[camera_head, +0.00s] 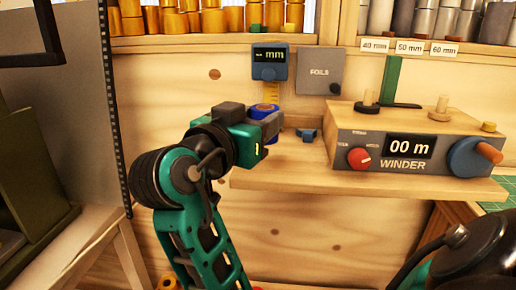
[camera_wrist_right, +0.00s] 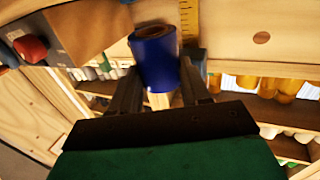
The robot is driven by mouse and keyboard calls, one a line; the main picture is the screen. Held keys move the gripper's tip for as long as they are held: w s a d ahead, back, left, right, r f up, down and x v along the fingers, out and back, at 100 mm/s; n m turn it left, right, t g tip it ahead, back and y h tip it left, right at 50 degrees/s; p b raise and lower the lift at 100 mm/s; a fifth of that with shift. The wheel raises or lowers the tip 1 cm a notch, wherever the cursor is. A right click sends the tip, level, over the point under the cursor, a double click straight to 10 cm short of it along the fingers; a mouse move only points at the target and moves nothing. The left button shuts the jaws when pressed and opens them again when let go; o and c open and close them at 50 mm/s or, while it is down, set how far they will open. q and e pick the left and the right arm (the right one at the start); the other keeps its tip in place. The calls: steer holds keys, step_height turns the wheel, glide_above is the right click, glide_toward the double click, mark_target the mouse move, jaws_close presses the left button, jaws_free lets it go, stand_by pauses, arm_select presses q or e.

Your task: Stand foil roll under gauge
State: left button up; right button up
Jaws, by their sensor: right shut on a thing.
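The foil roll (camera_head: 263,108) is blue with a brown core end showing on top. It looks about upright, just below the gauge (camera_head: 270,61), a blue-grey box with an "mm" display and a yellow scale (camera_head: 271,93). My right gripper (camera_head: 262,122) is shut on the roll from the front left. In the right wrist view, the roll (camera_wrist_right: 155,62) sits between the two dark fingers, near the yellow scale (camera_wrist_right: 188,18). My left gripper is not in view.
A wooden shelf (camera_head: 290,172) carries the winder (camera_head: 405,150) at right, with a red knob and blue crank. A small blue piece (camera_head: 307,134) lies between roll and winder. A grey "FOILS" plate (camera_head: 320,72) hangs behind. Several rolls stand on the upper shelves.

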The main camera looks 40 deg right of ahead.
step_height(320, 180, down, 4)
steer(key=shift+f+b, duration=0.1)
steer(key=shift+b, duration=0.3)
steer(key=o, duration=0.6)
steer(key=shift+f, duration=0.1)
steer(key=o, duration=0.5)
